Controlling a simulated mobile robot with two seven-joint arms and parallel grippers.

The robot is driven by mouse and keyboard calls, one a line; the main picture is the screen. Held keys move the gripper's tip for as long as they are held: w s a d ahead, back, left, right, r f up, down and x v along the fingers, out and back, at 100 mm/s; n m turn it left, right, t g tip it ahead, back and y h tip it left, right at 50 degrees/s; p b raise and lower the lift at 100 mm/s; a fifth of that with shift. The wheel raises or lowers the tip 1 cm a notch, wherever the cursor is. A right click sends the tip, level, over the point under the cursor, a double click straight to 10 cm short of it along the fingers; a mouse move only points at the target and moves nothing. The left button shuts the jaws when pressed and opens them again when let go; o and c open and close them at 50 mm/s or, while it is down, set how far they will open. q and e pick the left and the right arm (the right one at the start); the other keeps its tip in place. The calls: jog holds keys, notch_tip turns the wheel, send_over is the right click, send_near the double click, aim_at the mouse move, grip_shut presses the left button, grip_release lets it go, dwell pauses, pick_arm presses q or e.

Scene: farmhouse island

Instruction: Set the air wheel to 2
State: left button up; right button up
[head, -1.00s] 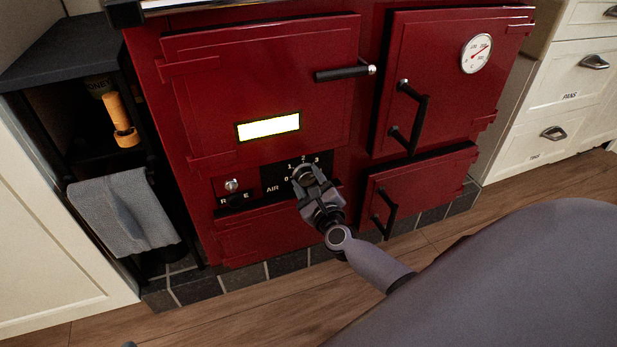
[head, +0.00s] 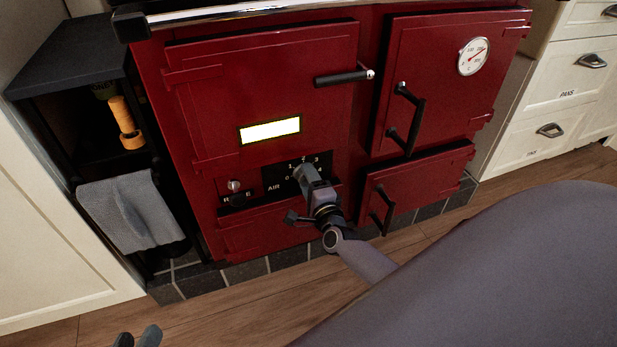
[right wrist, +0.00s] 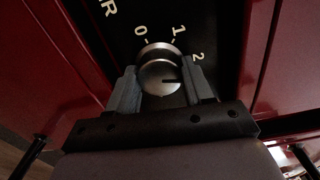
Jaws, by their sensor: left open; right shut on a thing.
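The air wheel is a round silver knob (right wrist: 158,75) on a black plate (head: 270,177) marked AIR, with numbers 0 to 3, low on the red stove. My right gripper (head: 308,172) is shut on the wheel. In the right wrist view its fingers (right wrist: 160,88) hold the knob from both sides. The 3 is hidden there, so I cannot tell the exact setting. In the head view my gripper covers the wheel. My left gripper (head: 138,337) is open and empty at the bottom edge.
A small silver knob (head: 234,185) sits left of the plate. Door handles (head: 345,77) stick out above and to the right (head: 382,210). A grey towel (head: 130,210) hangs on the dark shelf at left. The wooden floor (head: 220,310) in front is clear.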

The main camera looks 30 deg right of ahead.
pick_arm(q)
jog(key=shift+s+a+f+y+p, duration=0.15)
jog(key=shift+s+a+y+p, duration=0.1)
jog(key=shift+a+y+p, duration=0.25)
pick_arm(e)
jog(key=n, duration=0.2)
jog(key=shift+n, duration=0.4)
pick_arm(q)
jog(key=shift+a, duration=0.15)
pick_arm(e)
jog(key=o, duration=1)
